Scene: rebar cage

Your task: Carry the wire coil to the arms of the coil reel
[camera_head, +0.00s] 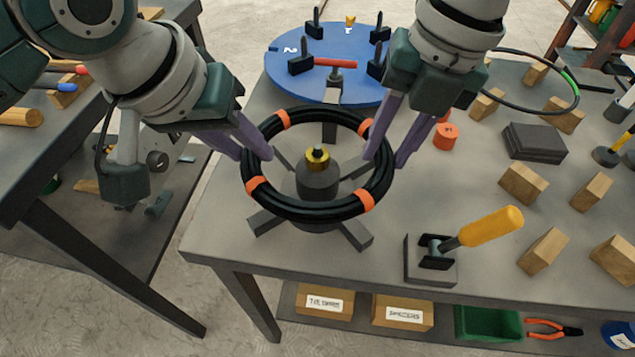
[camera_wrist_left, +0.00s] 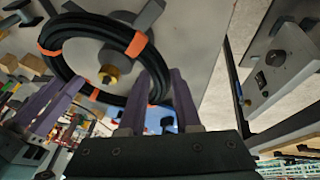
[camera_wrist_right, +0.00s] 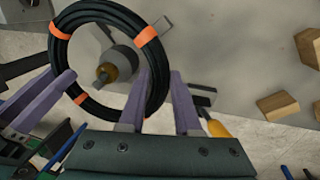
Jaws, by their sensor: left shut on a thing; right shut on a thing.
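The wire coil (camera_head: 318,215) is a black ring with several orange bands, held roughly level around the coil reel (camera_head: 318,178). The reel has a dark hub with a brass top and flat grey arms spreading below the ring. My left gripper (camera_head: 256,150) is shut on the coil's left side; the coil also shows in the left wrist view (camera_wrist_left: 66,68). My right gripper (camera_head: 385,155) is shut on the coil's right side, seen too in the right wrist view (camera_wrist_right: 157,75). Whether the coil touches the reel arms is hard to tell.
A blue round turntable (camera_head: 300,85) with dark posts stands behind the reel. A yellow-handled lever clamp (camera_head: 490,227) sits at front right. Wooden blocks (camera_head: 522,183), a dark slab stack (camera_head: 534,142) and an orange piece (camera_head: 446,137) lie to the right. The table's left front corner is clear.

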